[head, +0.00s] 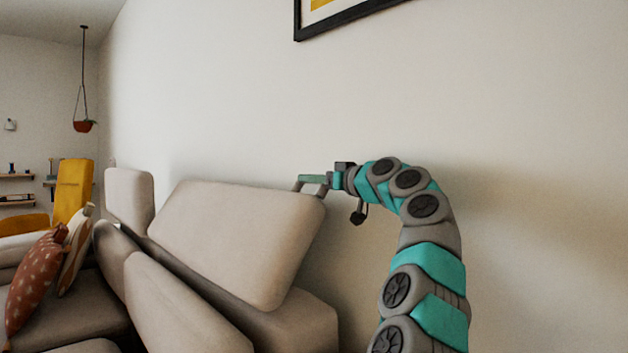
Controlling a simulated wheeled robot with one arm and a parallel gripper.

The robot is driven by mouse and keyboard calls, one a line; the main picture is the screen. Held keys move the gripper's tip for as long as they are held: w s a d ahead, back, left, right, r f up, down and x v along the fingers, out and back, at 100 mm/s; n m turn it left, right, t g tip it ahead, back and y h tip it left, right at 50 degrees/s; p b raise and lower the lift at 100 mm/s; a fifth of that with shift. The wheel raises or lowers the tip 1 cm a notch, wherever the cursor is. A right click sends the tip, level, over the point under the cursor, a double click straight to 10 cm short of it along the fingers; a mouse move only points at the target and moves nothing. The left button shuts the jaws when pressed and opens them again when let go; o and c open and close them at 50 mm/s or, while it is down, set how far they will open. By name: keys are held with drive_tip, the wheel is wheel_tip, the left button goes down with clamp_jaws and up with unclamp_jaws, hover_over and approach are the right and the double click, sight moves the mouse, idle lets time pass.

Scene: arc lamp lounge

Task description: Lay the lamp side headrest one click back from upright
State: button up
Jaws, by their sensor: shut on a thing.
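The near headrest (235,240) is a large beige cushion on the sofa's back, in the middle of the head view. It leans, with its top edge toward the wall. My gripper (309,184) is at its upper right corner, reached from the right, and is shut on its top edge. The fingertips are partly hidden behind the corner. A second beige headrest (130,197) stands nearly upright farther along the sofa. No lamp shows, so the picture does not itself tell which headrest is on the lamp side.
The beige sofa (180,310) fills the lower left. Patterned cushions (38,285) lie on its seat. The plain wall (540,180) is close behind, with a framed picture (345,15) above. A yellow chair (73,190), shelves and a hanging planter (83,126) are far left.

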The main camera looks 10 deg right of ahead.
drive_tip(key=shift+d, duration=0.15)
clamp_jaws()
drive_tip(key=shift+d+f, duration=0.1)
drive_tip(key=shift+d, duration=0.05)
idle(0.6)
